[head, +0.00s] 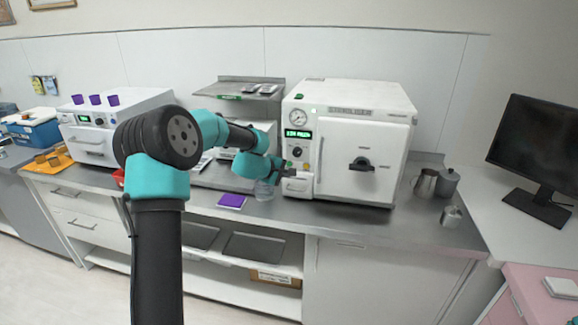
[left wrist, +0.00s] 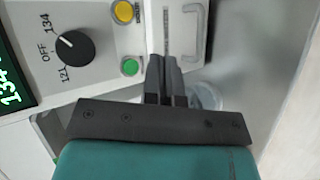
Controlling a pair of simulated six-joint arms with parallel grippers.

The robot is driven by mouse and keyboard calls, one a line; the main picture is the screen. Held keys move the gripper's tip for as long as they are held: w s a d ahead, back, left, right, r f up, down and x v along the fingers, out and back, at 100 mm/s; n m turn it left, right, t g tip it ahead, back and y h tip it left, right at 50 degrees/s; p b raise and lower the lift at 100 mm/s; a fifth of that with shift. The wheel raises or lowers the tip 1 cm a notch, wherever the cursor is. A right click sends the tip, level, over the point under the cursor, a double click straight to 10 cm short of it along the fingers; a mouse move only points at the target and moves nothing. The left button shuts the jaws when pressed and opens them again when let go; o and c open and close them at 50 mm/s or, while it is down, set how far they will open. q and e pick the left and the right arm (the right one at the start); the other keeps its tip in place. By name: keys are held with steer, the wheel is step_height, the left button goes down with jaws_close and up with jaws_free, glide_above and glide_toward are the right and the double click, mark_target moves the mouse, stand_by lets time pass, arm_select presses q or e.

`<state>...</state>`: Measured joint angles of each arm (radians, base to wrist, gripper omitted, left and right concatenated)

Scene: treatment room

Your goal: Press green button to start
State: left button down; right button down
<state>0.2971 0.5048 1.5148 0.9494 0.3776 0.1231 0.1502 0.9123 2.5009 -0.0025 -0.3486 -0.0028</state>
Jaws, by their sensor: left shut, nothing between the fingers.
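The green button (left wrist: 130,66) is a round button on the white control panel of the sterilizer (head: 365,150), clear in the left wrist view. A yellow button (left wrist: 123,11) and a black dial knob (left wrist: 72,47) marked 121, OFF and 134 are near it. My left gripper (left wrist: 164,60) is shut and empty, its fingertips close beside the green button, to its right in the wrist view. I cannot tell whether they touch the panel. In the head view the left gripper (head: 287,188) is at the lower front of the sterilizer. My right gripper is not in view.
A glass beaker (head: 264,190) stands just by the gripper. A purple pad (head: 232,201) lies on the steel counter (head: 335,216). Metal canisters (head: 447,183) stand right of the sterilizer, and a monitor (head: 538,145) is farther right. A second white machine (head: 95,145) is at left.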

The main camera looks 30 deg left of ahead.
arm_select(q)
steer(key=shift+s+d, duration=0.15)
steer(key=shift+s, duration=0.4)
steer(key=shift+s+d, duration=0.15)
steer(key=shift+s, duration=0.4)
